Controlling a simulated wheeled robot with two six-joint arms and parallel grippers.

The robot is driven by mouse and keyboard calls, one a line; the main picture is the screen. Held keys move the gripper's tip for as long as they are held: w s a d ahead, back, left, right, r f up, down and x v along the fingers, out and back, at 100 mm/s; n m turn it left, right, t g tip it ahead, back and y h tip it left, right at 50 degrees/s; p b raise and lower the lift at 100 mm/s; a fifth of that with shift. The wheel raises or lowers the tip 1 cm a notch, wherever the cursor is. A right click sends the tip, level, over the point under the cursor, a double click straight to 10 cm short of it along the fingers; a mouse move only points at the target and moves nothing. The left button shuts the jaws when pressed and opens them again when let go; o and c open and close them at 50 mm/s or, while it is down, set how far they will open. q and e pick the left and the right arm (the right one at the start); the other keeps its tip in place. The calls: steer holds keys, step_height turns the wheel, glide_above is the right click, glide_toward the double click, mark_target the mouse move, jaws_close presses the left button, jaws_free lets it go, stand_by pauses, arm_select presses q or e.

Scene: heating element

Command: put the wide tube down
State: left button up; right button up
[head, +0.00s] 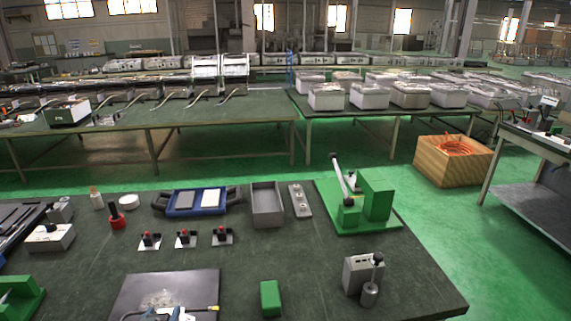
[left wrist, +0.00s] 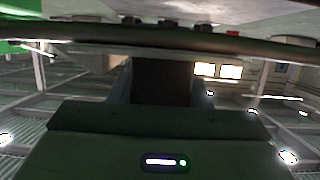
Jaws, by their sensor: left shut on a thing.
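My left gripper (head: 174,315) shows only in part at the bottom edge of the head view, over the front of a grey plate (head: 185,286) on the near table. The tube lies roughly level across the picture. Most of the gripper is cut off, and I cannot tell whether the tube touches the plate. The left wrist view is dark and does not show the grip clearly. My right gripper is in neither view.
Bare tabletop lies between plate and green block.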

arm_select(q)
steer(key=w+d+r+m+h, duration=0.2)
steer(key=w+d+r, duration=0.3)
steer(key=d, duration=0.5)
steer(key=w+h, duration=0.1)
steer(key=w, duration=0.1)
steer(key=shift+w+d+t, duration=0.3)
steer(key=shift+w+d, duration=0.05)
